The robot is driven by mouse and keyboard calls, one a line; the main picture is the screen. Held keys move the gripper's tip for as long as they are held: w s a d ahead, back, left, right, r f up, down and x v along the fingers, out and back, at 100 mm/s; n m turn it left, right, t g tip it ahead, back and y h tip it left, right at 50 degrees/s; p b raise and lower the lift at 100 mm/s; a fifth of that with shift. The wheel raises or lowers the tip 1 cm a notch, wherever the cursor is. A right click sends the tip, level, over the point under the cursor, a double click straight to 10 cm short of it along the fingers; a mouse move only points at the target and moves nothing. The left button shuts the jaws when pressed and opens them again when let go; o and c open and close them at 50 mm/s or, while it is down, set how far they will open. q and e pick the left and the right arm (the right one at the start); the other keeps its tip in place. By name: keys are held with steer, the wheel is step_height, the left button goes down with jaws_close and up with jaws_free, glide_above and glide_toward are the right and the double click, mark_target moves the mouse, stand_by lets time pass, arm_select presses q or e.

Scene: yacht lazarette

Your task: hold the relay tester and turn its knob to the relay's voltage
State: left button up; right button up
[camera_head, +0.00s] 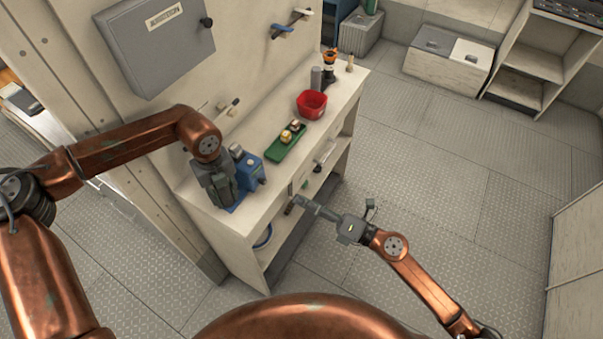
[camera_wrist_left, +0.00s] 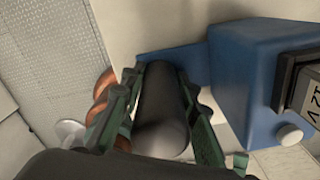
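The blue relay tester (camera_head: 250,172) stands on the near end of the bench. In the left wrist view the tester (camera_wrist_left: 237,80) fills the right side, with a small white knob (camera_wrist_left: 289,135) and a dark-framed pale block (camera_wrist_left: 312,95) whose marking seems to read 12V, turned sideways. A dark upright handle (camera_wrist_left: 163,108) rises beside the blue body. My left gripper (camera_head: 222,190) is at the tester, and its fingers lie against both sides of the handle. My right gripper (camera_head: 296,203) is lower, near the bench's front edge, apart from the tester; its finger gap is unclear.
A green tray (camera_head: 276,155) with small yellowish blocks lies beyond the tester. A red bin (camera_head: 312,104), a grey cylinder (camera_head: 316,78) and an orange-topped item (camera_head: 330,64) stand farther along. A grey wall box (camera_head: 160,45) hangs above. The floor (camera_head: 420,160) to the right is clear.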

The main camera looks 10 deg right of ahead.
arm_select(q)
steer(key=o, duration=0.5)
steer(key=shift+r, duration=0.1)
